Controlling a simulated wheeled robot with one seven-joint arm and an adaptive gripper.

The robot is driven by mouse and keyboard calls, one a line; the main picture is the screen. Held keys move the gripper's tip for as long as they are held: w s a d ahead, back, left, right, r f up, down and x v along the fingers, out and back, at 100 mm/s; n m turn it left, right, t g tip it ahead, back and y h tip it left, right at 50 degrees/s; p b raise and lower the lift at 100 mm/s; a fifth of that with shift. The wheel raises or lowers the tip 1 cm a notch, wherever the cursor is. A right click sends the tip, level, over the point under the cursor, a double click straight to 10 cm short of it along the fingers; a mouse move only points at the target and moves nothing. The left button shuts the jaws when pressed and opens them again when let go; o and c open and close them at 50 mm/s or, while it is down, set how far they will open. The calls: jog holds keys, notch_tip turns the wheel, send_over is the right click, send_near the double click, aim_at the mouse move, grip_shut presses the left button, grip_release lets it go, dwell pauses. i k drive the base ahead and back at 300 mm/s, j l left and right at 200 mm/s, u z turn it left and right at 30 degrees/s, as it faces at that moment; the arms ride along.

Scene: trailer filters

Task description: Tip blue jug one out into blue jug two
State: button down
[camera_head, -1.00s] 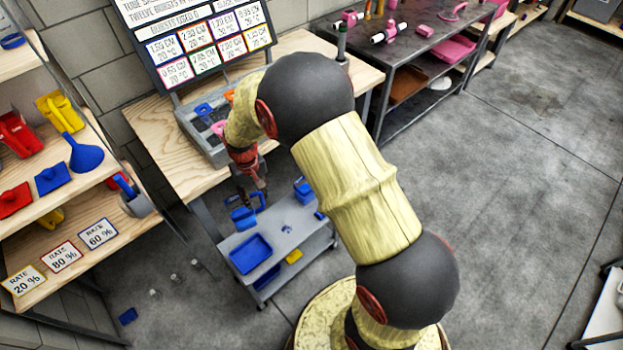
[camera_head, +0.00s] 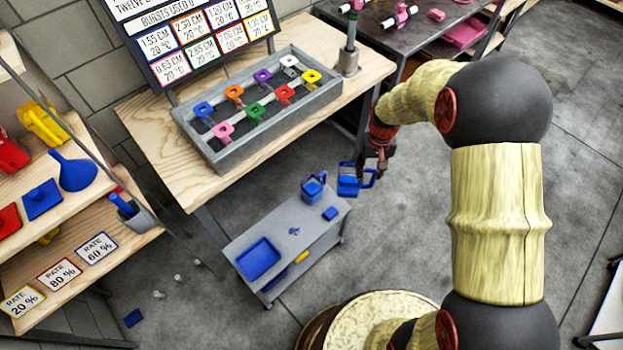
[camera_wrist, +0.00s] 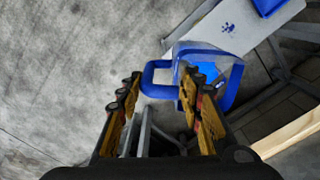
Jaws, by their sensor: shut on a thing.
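My gripper (camera_head: 374,166) is shut on the handle of a blue jug (camera_head: 347,181) and holds it in the air, just right of the trolley's far end. In the wrist view the fingers (camera_wrist: 160,92) stand either side of its handle, and the jug's body (camera_wrist: 232,85) is right of them, with bright blue inside. The held jug looks roughly upright in the head view. A second blue jug (camera_head: 314,187) stands upright on the grey trolley (camera_head: 290,217), left of the held one and apart from it. I see no mark telling jug one from jug two.
Behind is a wooden bench (camera_head: 165,155) with a grey box (camera_head: 262,128) of coloured-handled items. Shelves (camera_head: 75,255) stand at left. Floor right of the trolley is clear.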

aim_at(312, 185)
jog(key=i+l+z, duration=0.1)
jog(key=i+l, duration=0.35)
jog(key=i, duration=0.15)
jog(key=i+l+z, duration=0.1)
jog(key=i+l, duration=0.3)
jog(key=i, duration=0.15)
